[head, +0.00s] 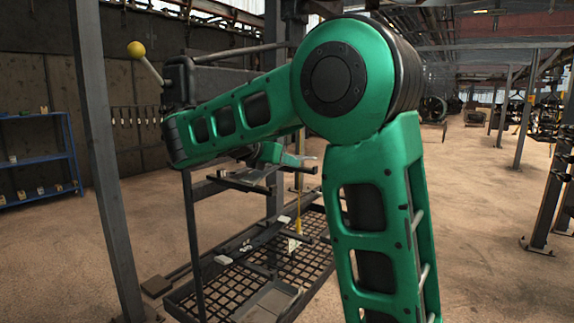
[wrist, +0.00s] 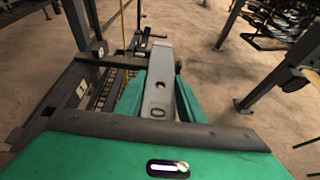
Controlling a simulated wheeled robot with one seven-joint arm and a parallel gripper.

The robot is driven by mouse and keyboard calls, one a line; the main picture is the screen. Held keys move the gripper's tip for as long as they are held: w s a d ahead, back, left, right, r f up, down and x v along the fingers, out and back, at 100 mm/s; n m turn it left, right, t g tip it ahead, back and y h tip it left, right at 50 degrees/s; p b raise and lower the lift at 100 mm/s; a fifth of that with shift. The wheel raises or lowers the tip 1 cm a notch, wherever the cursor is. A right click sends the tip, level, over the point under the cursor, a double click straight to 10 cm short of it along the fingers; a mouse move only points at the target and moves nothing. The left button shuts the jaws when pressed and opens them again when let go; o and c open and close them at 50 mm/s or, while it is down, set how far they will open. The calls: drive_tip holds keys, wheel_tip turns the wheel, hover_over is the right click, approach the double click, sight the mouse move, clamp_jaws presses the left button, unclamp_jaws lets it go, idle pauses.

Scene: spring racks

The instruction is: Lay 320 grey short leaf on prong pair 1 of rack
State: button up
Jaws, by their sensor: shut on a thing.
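My gripper (wrist: 158,100) is shut on a grey short leaf (wrist: 160,62), a flat bar with a dark spot and an oval mark. The green fingers hold it from both sides, and it points away from the wrist. In the head view, my gripper (head: 272,155) is small and partly hidden behind my green arm, above the upper arms of the rack (head: 194,245). In the wrist view, the dark rack (wrist: 62,92) is at the left, with a plate marked 1 (wrist: 82,88). I cannot tell whether the leaf touches a prong.
A mesh-floored base (head: 225,290) with some small items lies under the rack. A grey post (head: 105,160) stands at the left, before a blue shelf (head: 38,160). Another dark rack (wrist: 285,75) stands at the right in the wrist view. Brown floor between is clear.

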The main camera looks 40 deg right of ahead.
sight(268, 165)
drive_tip(key=shift+w+a, duration=0.15)
drive_tip(key=shift+w, duration=0.25)
drive_tip(key=shift+f, duration=1.25)
drive_tip(key=o, duration=1.3)
drive_tip(key=shift+f, duration=0.1)
drive_tip(key=shift+a, duration=0.1)
drive_tip(key=shift+v, duration=5.25)
